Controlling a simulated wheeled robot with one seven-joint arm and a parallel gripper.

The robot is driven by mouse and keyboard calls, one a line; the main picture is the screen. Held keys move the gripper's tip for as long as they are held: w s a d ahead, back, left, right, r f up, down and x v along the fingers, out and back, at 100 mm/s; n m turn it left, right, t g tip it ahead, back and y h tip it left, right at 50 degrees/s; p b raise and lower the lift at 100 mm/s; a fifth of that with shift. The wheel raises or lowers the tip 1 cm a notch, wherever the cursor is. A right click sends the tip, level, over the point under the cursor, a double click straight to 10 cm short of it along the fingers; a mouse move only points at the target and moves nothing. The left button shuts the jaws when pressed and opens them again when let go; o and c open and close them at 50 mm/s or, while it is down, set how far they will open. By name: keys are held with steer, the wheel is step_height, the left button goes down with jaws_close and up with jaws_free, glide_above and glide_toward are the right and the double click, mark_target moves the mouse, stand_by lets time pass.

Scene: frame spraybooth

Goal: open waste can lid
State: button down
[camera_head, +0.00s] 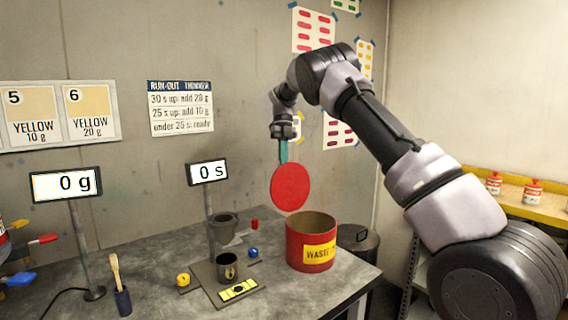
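The red waste can (305,255) stands on the right part of the grey bench, with a yellow label reading WASTE. Its round mouth is open at the top and I can see the inner wall. A flat red disc, the lid (290,188), is upright just above the can's back left rim. I cannot tell whether its lower edge touches the rim. My gripper (283,136) is above the disc and points down. A narrow teal strip (283,152) runs from it to the disc's top edge. The fingers are too small to tell whether they grip it.
A dark cup (228,270) stands on a scale left of the can, below a grey cup on a stand (223,228). A dark lidded bin (358,242) stands behind the bench at right.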

steer(key=shift+s+f, duration=0.2)
steer(key=shift+f, duration=0.45)
steer(key=shift+v, duration=6.3)
steer(key=s+d+r+n+t, duration=0.3)
steer(key=s+d+r+n, duration=1.2)
steer(key=s+d, duration=0.15)
steer(key=s+f+n+t+y, duration=0.1)
steer(key=s+f+n+t, duration=0.2)
steer(key=s, duration=0.9)
steer(key=s+d+f+n+t, duration=0.1)
steer(key=s+f+n+t, duration=0.3)
steer(key=s+f+n, duration=0.4)
steer(key=s+n, duration=0.2)
steer(key=s, duration=0.3)
steer(key=shift+d+f+t+y, duration=0.25)
steer(key=shift+t+y, duration=0.05)
steer(key=shift+y, duration=0.1)
